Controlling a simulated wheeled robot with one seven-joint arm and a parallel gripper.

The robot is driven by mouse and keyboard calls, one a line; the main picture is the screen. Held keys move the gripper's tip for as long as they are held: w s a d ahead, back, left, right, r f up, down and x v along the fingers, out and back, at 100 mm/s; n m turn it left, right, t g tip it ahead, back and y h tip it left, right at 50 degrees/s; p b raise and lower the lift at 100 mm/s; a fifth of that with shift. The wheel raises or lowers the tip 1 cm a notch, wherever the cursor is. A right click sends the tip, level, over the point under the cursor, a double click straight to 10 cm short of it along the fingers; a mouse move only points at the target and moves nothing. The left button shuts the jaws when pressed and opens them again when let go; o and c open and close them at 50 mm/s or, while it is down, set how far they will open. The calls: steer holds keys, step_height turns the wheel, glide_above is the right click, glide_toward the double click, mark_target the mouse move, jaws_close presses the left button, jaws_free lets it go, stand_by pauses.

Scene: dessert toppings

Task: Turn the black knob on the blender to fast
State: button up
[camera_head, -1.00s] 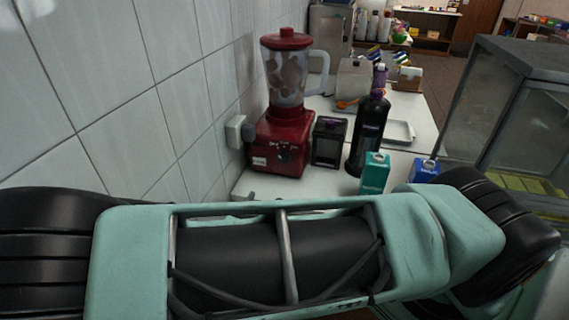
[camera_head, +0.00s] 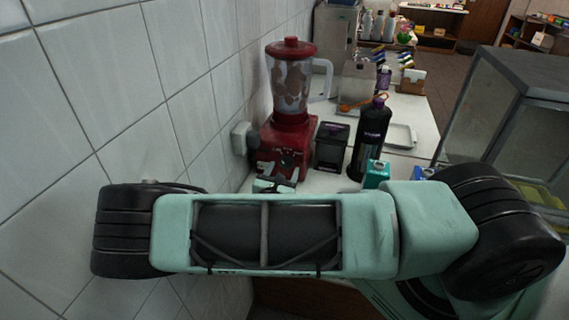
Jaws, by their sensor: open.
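The red blender (camera_head: 290,135) stands on the white counter against the tiled wall, with a clear jug, red lid and pale handle. Its dark knob (camera_head: 286,160) is on the front of the red base. The knob is small, and its setting cannot be read. My gripper (camera_head: 279,173) shows only in part, small, just above my arm and in front of the lower base. It appears open, with nothing seen between its fingers. Whether it touches the knob or base cannot be told. My arm hides the area below.
A dark container (camera_head: 332,146) stands right of the blender, and a black bottle (camera_head: 370,140) beyond it. A teal carton (camera_head: 376,174) and a blue carton (camera_head: 423,173) are nearer. A glass case (camera_head: 500,110) is at right. A wall socket (camera_head: 241,136) is left of the blender.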

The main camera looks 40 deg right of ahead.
mark_target(287, 163)
steer(key=shift+x, duration=1.15)
steer(key=c, duration=1)
